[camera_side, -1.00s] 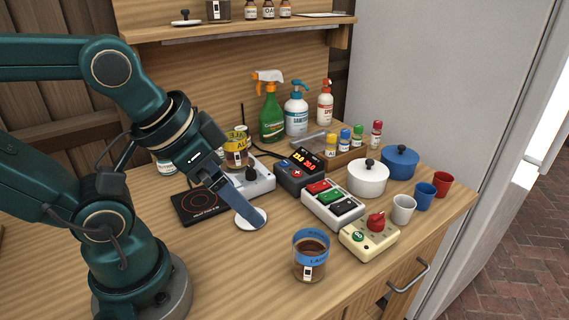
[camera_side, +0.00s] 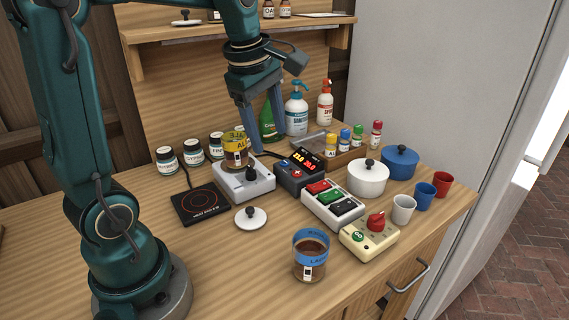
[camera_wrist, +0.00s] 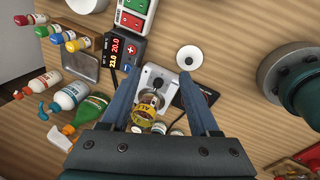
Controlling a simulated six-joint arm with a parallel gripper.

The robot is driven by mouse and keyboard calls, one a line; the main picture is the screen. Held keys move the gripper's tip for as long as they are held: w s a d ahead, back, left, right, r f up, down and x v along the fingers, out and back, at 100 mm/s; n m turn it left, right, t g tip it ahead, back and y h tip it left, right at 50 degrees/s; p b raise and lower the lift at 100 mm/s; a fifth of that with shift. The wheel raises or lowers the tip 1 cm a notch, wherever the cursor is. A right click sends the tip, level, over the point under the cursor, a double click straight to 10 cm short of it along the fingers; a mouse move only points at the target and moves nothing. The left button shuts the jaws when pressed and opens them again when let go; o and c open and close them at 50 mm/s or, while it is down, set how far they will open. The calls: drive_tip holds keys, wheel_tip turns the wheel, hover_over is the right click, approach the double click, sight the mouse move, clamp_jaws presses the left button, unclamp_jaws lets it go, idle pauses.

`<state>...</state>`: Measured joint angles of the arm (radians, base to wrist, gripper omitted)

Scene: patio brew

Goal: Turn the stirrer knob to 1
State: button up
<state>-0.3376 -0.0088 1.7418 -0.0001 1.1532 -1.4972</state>
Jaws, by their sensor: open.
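The stirrer (camera_side: 262,187) is a light grey box on the wooden counter with a black knob (camera_side: 252,174) on top. The wrist view shows the stirrer (camera_wrist: 170,75) and its black knob (camera_wrist: 157,84) between my fingers, with the knob's pointer setting too small to read. A glass beaker with a yellow band (camera_side: 235,150) stands on the stirrer's rear part, also in the wrist view (camera_wrist: 148,108). My gripper (camera_side: 269,146) is open and empty above and behind the knob, pointing down, apart from it. It also shows in the wrist view (camera_wrist: 158,74).
A black hot plate (camera_side: 200,205) is left of the stirrer and a display box (camera_side: 298,177) is right. A white lid (camera_side: 250,218) lies in front. A blue-banded beaker (camera_side: 311,258) and a red-knobbed box (camera_side: 368,243) stand nearer the front.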

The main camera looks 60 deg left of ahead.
drive_tip(key=w+a+f+n+g, duration=0.1)
drive_tip(key=w+a+f+n, duration=0.15)
drive_tip(key=a+n, duration=0.2)
drive_tip(key=n+g+h, duration=0.1)
drive_tip(key=n+g, duration=0.1)
hover_over(250, 167)
drive_tip(key=shift+m, duration=0.25)
wheel_tip(250, 167, down, 6)
drive_tip(key=shift+d, duration=0.15)
drive_tip(key=shift+f, duration=2.55)
clamp_jaws()
